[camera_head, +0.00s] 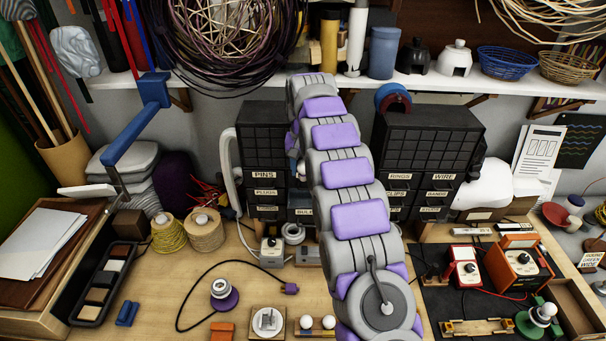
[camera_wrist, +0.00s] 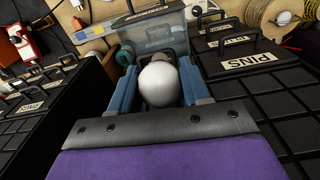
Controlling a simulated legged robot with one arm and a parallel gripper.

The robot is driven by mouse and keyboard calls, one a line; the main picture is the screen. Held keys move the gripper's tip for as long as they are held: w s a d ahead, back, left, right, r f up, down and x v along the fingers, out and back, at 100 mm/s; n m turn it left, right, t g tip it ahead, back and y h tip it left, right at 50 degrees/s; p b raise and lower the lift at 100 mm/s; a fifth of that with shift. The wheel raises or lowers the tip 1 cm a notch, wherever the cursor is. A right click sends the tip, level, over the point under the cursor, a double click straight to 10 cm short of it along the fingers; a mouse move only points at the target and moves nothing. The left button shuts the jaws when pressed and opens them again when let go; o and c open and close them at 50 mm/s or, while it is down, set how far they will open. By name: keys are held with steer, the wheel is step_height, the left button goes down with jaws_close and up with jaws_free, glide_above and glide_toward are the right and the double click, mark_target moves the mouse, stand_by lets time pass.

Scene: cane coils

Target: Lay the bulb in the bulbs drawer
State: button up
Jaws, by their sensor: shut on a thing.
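A round white bulb (camera_wrist: 158,85) sits between the blue fingers of my gripper (camera_wrist: 156,72) in the wrist view. The gripper is shut on it. A clear-walled drawer (camera_wrist: 183,38) with a dark handle lies just past the fingertips, pulled out from the dark cabinet. Its label is not readable in that view. In the head view, a label starting "BULB" (camera_head: 304,212) shows low between the cabinets, partly covered by my arm. My gripper and the bulb are hidden behind my arm there. I cannot tell whether the bulb is over the drawer's inside or touching it.
Dark drawer cabinets stand left (camera_head: 268,140) and right (camera_head: 425,140) of my arm. The wrist view shows a closed PINS drawer (camera_wrist: 240,62) close to the fingers. Two white bulbs in a wooden holder (camera_head: 318,331), a purple-based lamp socket (camera_head: 224,297) and a dark cable lie on the bench.

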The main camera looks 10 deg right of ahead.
mark_target(305, 176)
steer(key=shift+w+d, duration=0.1)
steer(key=shift+d, duration=0.6)
steer(key=shift+a+f+p, duration=0.25)
steer(key=shift+f, duration=0.65)
steer(key=shift+a+f+p, duration=0.2)
steer(key=shift+f, duration=0.7)
steer(key=shift+d+f, duration=0.5)
steer(key=shift+d, duration=0.3)
